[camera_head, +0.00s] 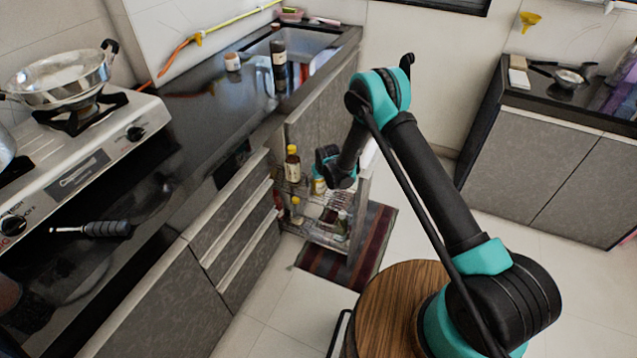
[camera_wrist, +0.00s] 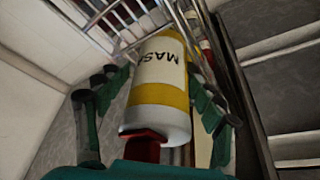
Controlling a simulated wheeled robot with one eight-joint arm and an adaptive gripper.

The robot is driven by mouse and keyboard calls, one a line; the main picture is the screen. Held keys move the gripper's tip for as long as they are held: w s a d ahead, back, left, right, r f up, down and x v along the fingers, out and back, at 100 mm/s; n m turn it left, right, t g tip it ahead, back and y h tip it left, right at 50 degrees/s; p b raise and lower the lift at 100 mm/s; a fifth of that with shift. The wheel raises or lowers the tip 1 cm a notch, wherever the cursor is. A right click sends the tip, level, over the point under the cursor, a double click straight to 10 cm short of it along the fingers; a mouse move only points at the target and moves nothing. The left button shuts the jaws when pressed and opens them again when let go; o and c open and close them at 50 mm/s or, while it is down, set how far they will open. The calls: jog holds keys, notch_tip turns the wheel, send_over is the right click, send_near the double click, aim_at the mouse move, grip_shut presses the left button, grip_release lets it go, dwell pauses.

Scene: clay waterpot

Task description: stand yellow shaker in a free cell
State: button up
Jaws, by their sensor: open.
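The yellow shaker (camera_wrist: 160,75), yellow and white with "MASA" lettering and a red part at its near end, lies between the two fingers of my gripper (camera_wrist: 155,85) in the wrist view. The fingers are open on either side of it; I cannot tell whether they touch it. Its far end is at the wire bars of the rack (camera_wrist: 125,28). In the head view a small yellow and white piece (camera_head: 318,186) shows just below my wrist, by the pull-out rack (camera_head: 325,238). My fingertips are hidden there.
Another yellow-capped bottle (camera_head: 296,209) is on the lower level. Cabinet fronts (camera_head: 240,225) border the rack at left. A striped mat (camera_head: 372,243) lies on the floor.

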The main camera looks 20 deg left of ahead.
jog(key=shift+r, duration=0.1)
jog(key=v, duration=1.2)
jog(key=shift+r, duration=0.1)
